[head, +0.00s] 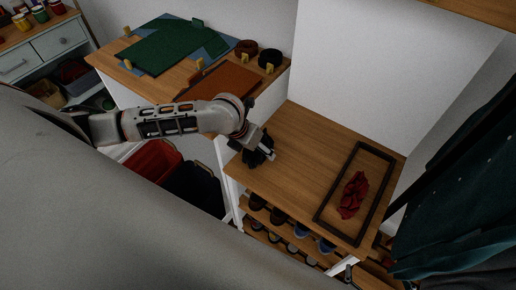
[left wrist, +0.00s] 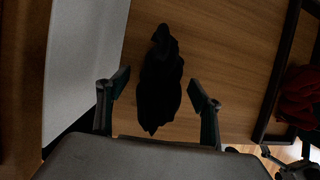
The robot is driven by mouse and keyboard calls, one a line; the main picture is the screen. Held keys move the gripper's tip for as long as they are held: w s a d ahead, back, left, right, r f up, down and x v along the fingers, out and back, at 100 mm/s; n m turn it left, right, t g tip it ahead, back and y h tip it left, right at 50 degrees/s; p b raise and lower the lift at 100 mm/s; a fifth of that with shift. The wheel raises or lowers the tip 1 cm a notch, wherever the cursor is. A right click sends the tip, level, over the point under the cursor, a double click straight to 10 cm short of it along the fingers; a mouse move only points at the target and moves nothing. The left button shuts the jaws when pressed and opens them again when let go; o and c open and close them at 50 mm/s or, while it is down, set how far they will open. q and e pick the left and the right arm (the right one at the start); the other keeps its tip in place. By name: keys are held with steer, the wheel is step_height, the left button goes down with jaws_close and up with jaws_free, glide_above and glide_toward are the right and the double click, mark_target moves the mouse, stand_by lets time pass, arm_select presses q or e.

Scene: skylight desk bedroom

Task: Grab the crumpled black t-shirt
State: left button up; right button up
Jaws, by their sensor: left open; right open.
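The crumpled black t-shirt (left wrist: 160,80) lies on the wooden top in the left wrist view, a long dark heap between and beyond my fingertips. My left gripper (left wrist: 160,92) is open, with one finger on each side of the shirt and bare wood showing between. In the head view my left gripper (head: 264,153) is low over the near left part of the top, where the dark shirt is hard to tell from the dark fingers. A small grey and black part below the front edge looks like my right gripper (head: 347,271), open and empty.
A dark-framed tray (head: 332,180) with a crumpled red cloth (head: 353,195) lies right on the wooden top (head: 300,130). A white wall stands behind. Several shoes (head: 277,217) fill the shelf below. A higher desk with a green mat (head: 172,47) is at the left. Dark clothes (head: 465,170) hang at right.

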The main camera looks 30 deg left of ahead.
arm_select(q)
steer(key=shift+w+f, duration=0.1)
steer(key=shift+f, duration=0.05)
steer(key=c, duration=1.3)
steer(key=shift+o, duration=0.2)
step_height(320, 180, up, 20)
